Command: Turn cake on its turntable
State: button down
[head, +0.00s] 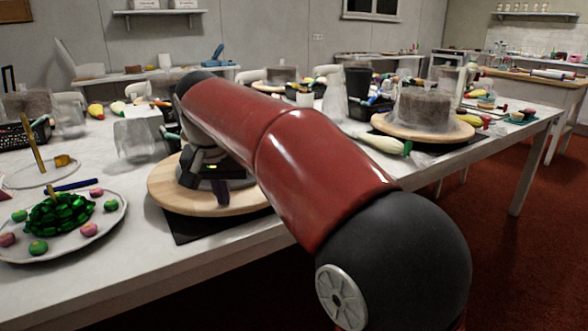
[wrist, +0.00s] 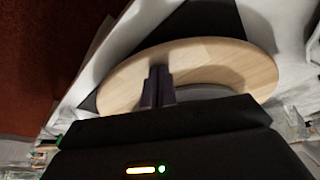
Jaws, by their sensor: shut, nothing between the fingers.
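A round light-wood turntable (head: 166,196) stands on a dark mat near the table's front edge. My arm covers much of it, and I cannot make out a cake on it in the head view. My gripper (head: 188,182) is low over this turntable. In the wrist view my gripper (wrist: 158,74) has its fingers together and empty, in front of the wooden disc (wrist: 235,60). I cannot tell whether they touch it. A grey curved edge beside the fingers is mostly hidden. A brown-grey cake (head: 425,108) sits on another wooden turntable (head: 400,128) farther right.
A piping bag (head: 380,143) lies before the right turntable. Clear containers (head: 137,138) and tools crowd the table behind. The floor in front is free.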

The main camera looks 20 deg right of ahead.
jog(key=shift+s+d, duration=0.1)
jog(key=shift+d, duration=0.55)
notch_tip(320, 180, up, 3)
jog(key=p, duration=0.3)
jog(key=shift+f, duration=0.1)
notch_tip(320, 180, up, 6)
dwell(0.4)
